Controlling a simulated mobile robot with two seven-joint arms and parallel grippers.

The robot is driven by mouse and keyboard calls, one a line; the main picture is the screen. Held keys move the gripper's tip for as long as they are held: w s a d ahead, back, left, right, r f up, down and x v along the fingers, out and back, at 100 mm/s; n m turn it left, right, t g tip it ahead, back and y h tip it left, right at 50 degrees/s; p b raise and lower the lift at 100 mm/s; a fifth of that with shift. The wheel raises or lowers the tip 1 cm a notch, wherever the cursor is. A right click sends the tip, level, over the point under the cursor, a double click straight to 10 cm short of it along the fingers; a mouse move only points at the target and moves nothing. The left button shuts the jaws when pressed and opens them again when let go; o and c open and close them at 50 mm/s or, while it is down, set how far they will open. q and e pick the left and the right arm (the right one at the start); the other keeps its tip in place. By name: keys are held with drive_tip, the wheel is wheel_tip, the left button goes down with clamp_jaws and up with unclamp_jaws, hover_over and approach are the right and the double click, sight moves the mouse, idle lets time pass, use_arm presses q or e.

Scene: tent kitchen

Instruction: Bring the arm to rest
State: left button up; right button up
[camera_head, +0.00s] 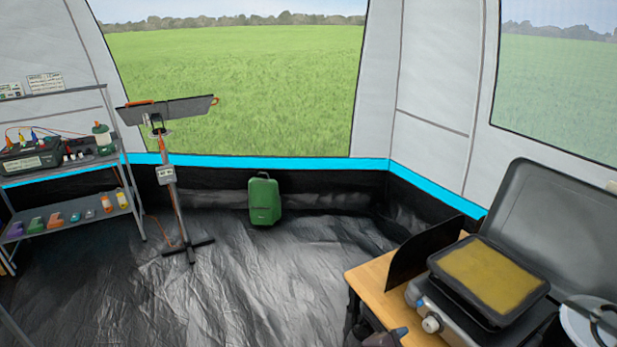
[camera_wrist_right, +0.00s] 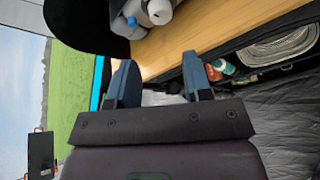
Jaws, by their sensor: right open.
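My right gripper (camera_wrist_right: 158,62) is open in the right wrist view, its two blue-grey fingers apart with nothing between them. The fingers point toward the front edge of a wooden table (camera_wrist_right: 195,32). In the head view a small part of what looks like this gripper (camera_head: 385,338) shows at the bottom edge, beside the table's (camera_head: 372,276) front left side. Whether it touches the table is unclear. My left gripper is not in view.
A camp stove (camera_head: 432,322) with a pan of yellow food (camera_head: 492,274) and a dark windshield (camera_head: 422,255) stand on the table. A shelf below holds bottles (camera_wrist_right: 222,67). A green case (camera_head: 264,200), a stand (camera_head: 172,200) and shelving (camera_head: 70,176) are farther off. The middle floor is clear.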

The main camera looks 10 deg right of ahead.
drive_tip(key=w+a+f+m+t+y, duration=0.2)
drive_tip(key=w+a+m+t+y, duration=0.15)
drive_tip(key=a+m+y, duration=0.4)
drive_tip(key=s+d+f+m+y+b, duration=0.1)
drive_tip(key=s+d+f+m, duration=0.3)
drive_tip(key=s, duration=0.4)
drive_tip(key=s+d+f+m+y+b, duration=0.1)
drive_tip(key=s+d+f+m+y, duration=0.1)
drive_tip(key=s+d, duration=0.5)
drive_tip(key=s+f+m, duration=0.1)
drive_tip(key=s+m, duration=0.1)
drive_tip(key=shift+s+d+f, duration=0.25)
drive_tip(key=shift+s+f, duration=0.05)
drive_tip(key=shift+f, duration=0.05)
drive_tip(key=shift+m, duration=0.25)
